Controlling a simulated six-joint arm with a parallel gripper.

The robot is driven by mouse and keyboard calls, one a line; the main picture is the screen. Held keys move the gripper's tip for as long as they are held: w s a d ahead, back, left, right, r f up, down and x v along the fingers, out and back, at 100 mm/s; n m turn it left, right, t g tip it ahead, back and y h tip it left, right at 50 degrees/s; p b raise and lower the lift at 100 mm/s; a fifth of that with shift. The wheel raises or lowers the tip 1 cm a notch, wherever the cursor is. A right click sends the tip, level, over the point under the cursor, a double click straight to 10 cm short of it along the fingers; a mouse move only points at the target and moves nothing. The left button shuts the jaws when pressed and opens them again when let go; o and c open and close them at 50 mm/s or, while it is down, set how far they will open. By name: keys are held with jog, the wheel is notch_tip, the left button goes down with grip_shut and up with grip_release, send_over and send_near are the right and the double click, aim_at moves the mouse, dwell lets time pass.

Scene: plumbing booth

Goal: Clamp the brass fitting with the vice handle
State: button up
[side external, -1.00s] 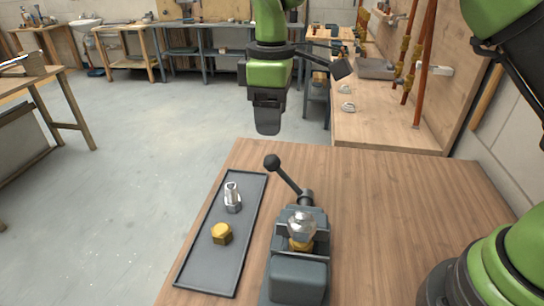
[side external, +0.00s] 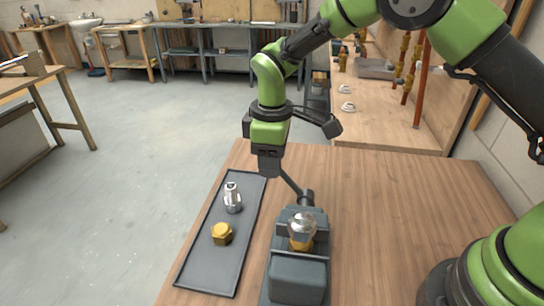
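The vice (side external: 298,278) stands on the wooden table, with the brass fitting (side external: 301,244) upright between its jaws and a rounded silver piece on top of it. Whether the jaws press on the fitting cannot be told. The vice handle (side external: 291,184) slants up and left from the back of the vice. My gripper (side external: 269,172) points down at the handle's upper end and hides its ball knob. Its fingers are too small and overlapped to tell whether they are open or shut on the knob.
A dark tray (side external: 207,270) left of the vice holds a silver fitting (side external: 232,197) and a brass hex piece (side external: 222,233). The table (side external: 410,220) right of the vice is clear. A workbench with upright copper pipes (side external: 425,70) stands behind.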

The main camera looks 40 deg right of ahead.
grip_shut()
jog(key=shift+r, duration=0.1)
